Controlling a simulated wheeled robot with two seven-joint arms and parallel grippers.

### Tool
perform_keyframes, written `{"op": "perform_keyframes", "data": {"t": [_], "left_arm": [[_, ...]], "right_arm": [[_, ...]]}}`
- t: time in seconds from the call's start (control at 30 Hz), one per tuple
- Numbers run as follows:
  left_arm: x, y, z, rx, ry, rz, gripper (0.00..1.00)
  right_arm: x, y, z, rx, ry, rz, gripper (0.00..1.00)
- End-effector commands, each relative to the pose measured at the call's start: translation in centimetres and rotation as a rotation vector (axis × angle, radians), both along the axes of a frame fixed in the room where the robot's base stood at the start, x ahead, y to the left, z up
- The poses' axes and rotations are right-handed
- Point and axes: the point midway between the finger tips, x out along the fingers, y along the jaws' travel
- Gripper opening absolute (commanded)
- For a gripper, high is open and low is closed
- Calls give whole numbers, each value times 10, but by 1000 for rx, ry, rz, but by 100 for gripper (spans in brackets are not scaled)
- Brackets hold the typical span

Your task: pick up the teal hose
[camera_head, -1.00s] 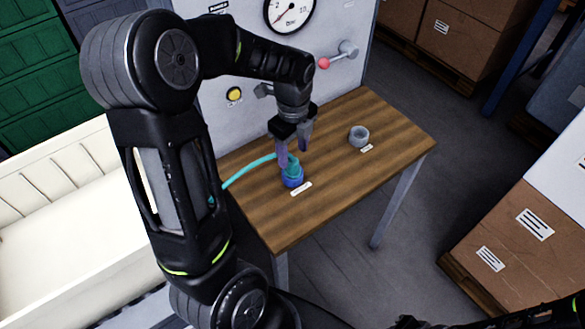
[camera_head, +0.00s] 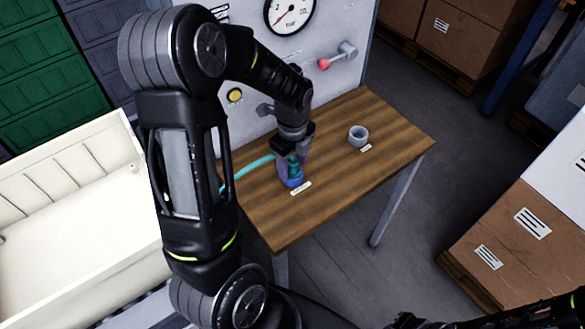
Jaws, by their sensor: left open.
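The teal hose (camera_head: 248,168) runs from behind my left arm across the wooden table to a teal end piece. That end stands in a blue holder (camera_head: 293,182) near the table's left front edge. My left gripper (camera_head: 293,167) is open and points down, with its fingers low around the teal end, just above the blue holder. The fingers hide part of the end piece, and I cannot tell whether they touch it. My right gripper does not show clearly; only dark arm parts appear at the bottom right.
A grey ring-shaped holder (camera_head: 358,135) stands on the wooden table (camera_head: 385,150) to the right. Behind is a grey panel with a gauge (camera_head: 290,12), a red-knobbed lever (camera_head: 324,63) and a yellow button (camera_head: 235,95). A cream bin (camera_head: 80,230) is left.

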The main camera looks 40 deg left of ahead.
Motion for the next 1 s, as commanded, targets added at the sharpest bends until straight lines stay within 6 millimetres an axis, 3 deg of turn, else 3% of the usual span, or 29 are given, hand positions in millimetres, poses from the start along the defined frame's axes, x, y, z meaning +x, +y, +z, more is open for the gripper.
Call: {"op": "perform_keyframes", "data": {"t": [0.17,0.73,1.0], "left_arm": [[0,0,0,0,0,0,47],[0,0,0,0,0,0,0],[0,0,0,0,-1,0,0]], "right_arm": [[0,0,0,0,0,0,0],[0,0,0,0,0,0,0],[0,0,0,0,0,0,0]]}}
